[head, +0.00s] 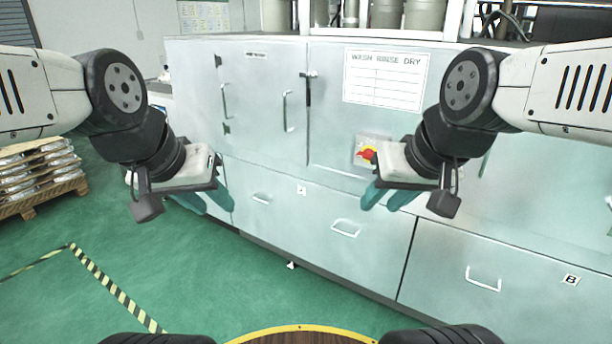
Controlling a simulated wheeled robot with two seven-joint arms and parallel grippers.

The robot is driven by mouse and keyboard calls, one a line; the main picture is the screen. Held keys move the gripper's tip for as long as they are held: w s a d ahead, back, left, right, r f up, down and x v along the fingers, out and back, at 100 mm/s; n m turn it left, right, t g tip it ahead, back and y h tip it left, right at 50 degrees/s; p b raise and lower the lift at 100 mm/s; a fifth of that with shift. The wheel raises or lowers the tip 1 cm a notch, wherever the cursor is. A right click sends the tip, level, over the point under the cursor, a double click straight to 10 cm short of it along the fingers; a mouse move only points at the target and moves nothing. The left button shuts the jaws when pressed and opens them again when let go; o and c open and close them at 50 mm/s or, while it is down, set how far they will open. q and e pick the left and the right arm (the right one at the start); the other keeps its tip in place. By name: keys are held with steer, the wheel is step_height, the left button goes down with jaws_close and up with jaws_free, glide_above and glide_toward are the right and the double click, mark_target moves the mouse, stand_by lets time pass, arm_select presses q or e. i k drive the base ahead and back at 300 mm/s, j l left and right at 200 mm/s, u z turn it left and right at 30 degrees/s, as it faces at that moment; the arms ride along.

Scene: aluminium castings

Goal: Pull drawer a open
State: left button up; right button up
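Drawer a (300,225) is a wide, pale blue-grey front low in the cabinet, with a small "A" label (301,189) at its upper middle. It looks flush with the cabinet, so shut. It has two bar handles, a left one (262,198) and a right one (345,228). My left gripper (214,207) shows left of the left handle, its teal fingers apart and empty. My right gripper (382,205) shows above and right of the right handle, its teal fingers apart and empty. Neither gripper appears to touch a handle.
Drawer B (440,270) with its own handle (483,278) is to the right. Cabinet doors (262,110) and a red-yellow switch (368,154) are above. A pallet of castings (38,175) stands at left. Green floor (200,275) in front of the drawers is clear.

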mark_target(328, 228)
steer(key=i+l, duration=0.15)
steer(key=l, duration=0.25)
steer(key=i+l, duration=0.15)
steer(key=l, duration=0.25)
steer(key=i+l, duration=0.15)
steer(key=l, duration=0.25)
steer(key=u, duration=0.05)
